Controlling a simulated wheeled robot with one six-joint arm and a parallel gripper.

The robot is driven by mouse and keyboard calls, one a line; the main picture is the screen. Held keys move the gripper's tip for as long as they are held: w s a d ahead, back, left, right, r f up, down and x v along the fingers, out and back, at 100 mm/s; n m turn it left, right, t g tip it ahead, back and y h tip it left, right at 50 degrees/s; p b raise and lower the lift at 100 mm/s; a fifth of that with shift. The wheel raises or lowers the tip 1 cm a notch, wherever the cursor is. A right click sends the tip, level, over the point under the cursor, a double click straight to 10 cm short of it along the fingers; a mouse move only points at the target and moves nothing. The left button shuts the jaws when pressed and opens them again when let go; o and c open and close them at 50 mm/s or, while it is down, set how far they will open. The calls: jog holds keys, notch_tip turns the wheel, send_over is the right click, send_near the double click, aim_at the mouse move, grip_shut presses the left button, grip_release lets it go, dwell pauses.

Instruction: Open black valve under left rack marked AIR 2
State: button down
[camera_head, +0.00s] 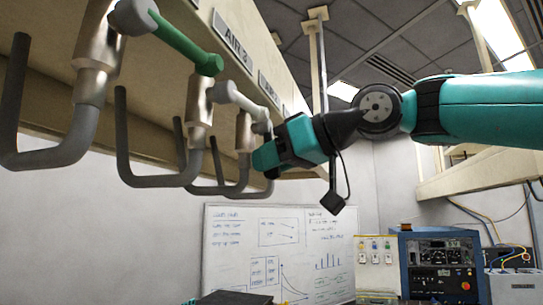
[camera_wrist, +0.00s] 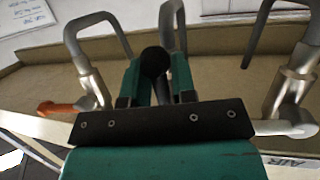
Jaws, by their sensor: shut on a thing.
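My gripper (camera_head: 268,156) is up at a valve under the left rack (camera_head: 148,118), its front end overlapping the pipes there. In the wrist view its two teal fingers (camera_wrist: 156,66) close around a round black end, the black valve handle (camera_wrist: 154,58). The handle's body and turn angle are mostly hidden by the gripper. A curved grey pipe (camera_wrist: 173,22) shows just beyond the fingers. A sign on the rack reads AIR with a number, probably 2 (camera_head: 232,40); further signs are too slanted to read.
A green-handled valve (camera_head: 180,42) and a pale-handled valve (camera_head: 234,97) sit nearer on the rack. An orange handle (camera_wrist: 62,108) is left of my gripper in the wrist view. Bent pipes (camera_head: 60,155) hang below. A whiteboard (camera_head: 235,235) and blue control box (camera_head: 437,262) stand behind.

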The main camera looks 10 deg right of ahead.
jog(key=shift+f, duration=0.25)
jog(key=c, duration=0.9)
grip_release()
jog(key=shift+r, duration=0.1)
jog(key=shift+c, duration=0.2)
jog(key=shift+r, duration=0.1)
